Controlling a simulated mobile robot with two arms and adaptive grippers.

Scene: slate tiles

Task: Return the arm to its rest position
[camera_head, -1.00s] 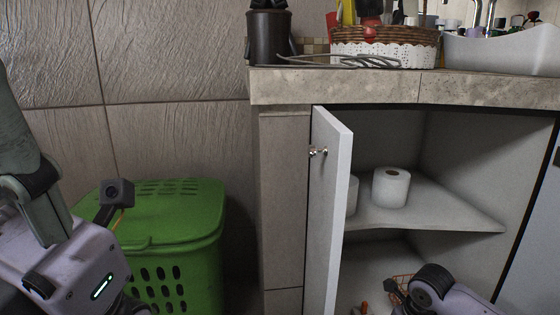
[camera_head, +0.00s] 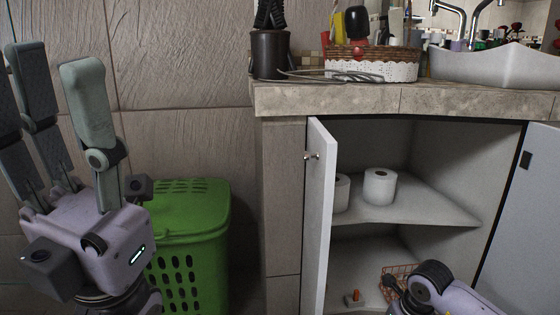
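My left gripper (camera_head: 60,75) is at the left of the head view, upright, with its grey-green fingers pointing up and spread apart. It is open and nothing shows between the fingers. It is in front of the tiled wall, left of the green basket. My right arm (camera_head: 432,283) shows only as a dark rounded joint and a pale link at the bottom right, in front of the cabinet's lower opening. Its gripper fingers are not visible.
The cabinet door (camera_head: 317,220) stands open, projecting outward. Toilet rolls (camera_head: 380,187) stand on the cabinet shelf (camera_head: 430,207). A green lidded basket (camera_head: 190,235) is beside my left gripper. The counter (camera_head: 350,99) carries a wicker basket (camera_head: 373,66) and a white sink (camera_head: 500,66).

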